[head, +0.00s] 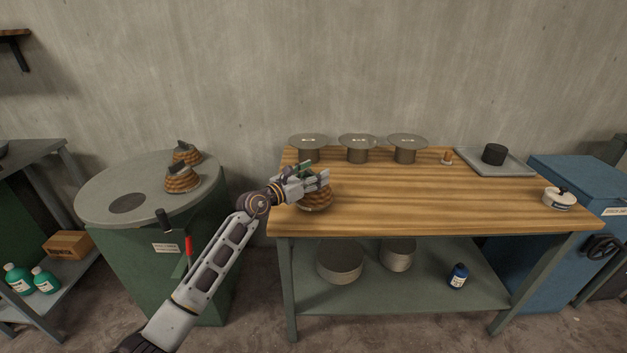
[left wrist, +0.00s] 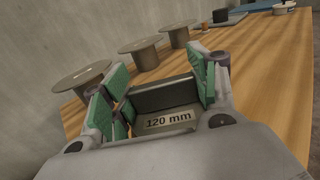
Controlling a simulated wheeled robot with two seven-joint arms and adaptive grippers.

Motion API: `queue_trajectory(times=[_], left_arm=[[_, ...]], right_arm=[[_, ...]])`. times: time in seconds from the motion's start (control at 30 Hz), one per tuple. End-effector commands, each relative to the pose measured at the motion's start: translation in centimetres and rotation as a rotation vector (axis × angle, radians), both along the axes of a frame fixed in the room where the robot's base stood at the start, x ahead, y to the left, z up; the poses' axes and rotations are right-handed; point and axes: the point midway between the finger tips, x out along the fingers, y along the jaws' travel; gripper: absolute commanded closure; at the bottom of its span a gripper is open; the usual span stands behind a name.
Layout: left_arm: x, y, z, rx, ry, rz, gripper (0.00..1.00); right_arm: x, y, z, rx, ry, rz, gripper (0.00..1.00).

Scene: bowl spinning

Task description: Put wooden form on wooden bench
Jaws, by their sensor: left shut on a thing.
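My left gripper (head: 318,177) is shut on the grey upper part of a wooden form (head: 316,201), whose banded wooden body shows below the fingers. The form is upright at the left end of the wooden bench (head: 450,205); I cannot tell whether it rests on the top or hangs just above it. In the left wrist view the green finger pads sit either side of the form's dark block (left wrist: 168,95), with a label reading "120 mm". My right gripper is not in view.
Two similar forms (head: 182,178) stand on the green drum (head: 110,180) at the left. Several metal discs on spools (head: 357,142) line the bench's back edge. A grey tray (head: 520,168) with a black cylinder (head: 493,154) and a white round object (head: 559,198) are at the right. The bench middle is clear.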

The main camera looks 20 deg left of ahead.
Motion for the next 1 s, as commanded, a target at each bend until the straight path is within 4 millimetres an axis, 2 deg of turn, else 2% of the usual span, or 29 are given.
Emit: queue_trajectory(times=[0.2, 0.67, 0.7, 0.87, 1.0], left_arm=[[0.0, 0.0, -1.1, -0.002, -0.004, 0.002, 1.00], [0.0, 0.0, -1.4, -0.002, -0.005, 0.001, 1.00], [0.0, 0.0, -1.7, 0.000, 0.000, 0.001, 0.40], [0.0, 0.0, -1.7, 0.000, 0.000, 0.001, 0.19], [0.0, 0.0, -1.6, 0.000, 0.000, 0.001, 0.19]], right_arm=[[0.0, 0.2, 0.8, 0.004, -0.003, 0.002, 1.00], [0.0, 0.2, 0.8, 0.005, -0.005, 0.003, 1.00], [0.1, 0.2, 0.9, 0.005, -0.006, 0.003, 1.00], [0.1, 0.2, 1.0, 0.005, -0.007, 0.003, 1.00], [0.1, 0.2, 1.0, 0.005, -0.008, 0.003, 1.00]])
